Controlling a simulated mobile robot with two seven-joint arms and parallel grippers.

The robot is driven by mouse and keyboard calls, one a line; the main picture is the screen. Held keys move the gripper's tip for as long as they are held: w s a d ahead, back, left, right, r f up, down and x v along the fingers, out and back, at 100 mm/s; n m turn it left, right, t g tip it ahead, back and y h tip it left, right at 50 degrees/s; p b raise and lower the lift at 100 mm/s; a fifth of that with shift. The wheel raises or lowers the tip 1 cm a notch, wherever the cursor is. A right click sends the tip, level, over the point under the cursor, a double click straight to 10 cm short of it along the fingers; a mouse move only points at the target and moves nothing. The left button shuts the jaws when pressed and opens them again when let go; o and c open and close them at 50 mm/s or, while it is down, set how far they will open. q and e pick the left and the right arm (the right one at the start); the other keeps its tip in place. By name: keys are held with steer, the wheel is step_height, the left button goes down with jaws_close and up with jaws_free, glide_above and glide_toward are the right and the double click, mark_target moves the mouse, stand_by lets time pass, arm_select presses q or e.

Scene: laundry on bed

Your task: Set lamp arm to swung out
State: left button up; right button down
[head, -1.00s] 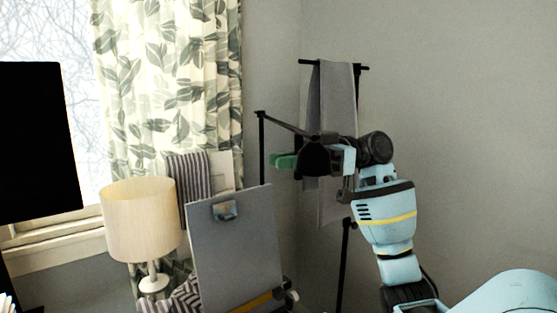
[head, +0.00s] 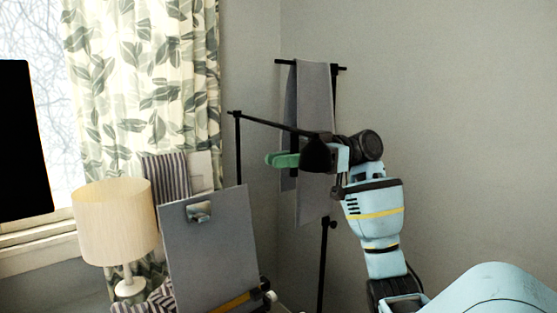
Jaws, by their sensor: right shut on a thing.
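The black floor lamp has an upright pole (head: 238,150) and a thin lamp arm (head: 275,123) that runs right from the pole's top, sloping slightly down. Its dark lamp head (head: 317,155) is at the arm's right end. My right gripper (head: 284,160) is at the lamp head, with green fingers showing to the left of it and the wrist to the right. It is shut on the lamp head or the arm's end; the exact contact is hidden. My left gripper is not in view.
A black rack with grey cloth (head: 314,190) stands behind the lamp head, near the corner. A grey board with a clip (head: 215,245) and a cream table lamp (head: 116,222) are at lower left. A patterned curtain (head: 145,85) hangs behind. Bare wall fills the right.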

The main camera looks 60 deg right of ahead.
steer(key=c, duration=1.7)
jaws_free()
steer(key=shift+s, duration=0.35)
steer(key=shift+s+d+r, duration=0.15)
steer(key=shift+s+d, duration=0.1)
steer(key=shift+s, duration=0.2)
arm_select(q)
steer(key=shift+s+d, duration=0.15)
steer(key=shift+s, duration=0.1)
arm_select(e)
steer(key=shift+w, duration=0.15)
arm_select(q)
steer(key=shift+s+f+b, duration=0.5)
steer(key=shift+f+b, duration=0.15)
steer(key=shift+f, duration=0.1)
arm_select(e)
steer(key=v, duration=0.7)
steer(key=shift+d, duration=0.4)
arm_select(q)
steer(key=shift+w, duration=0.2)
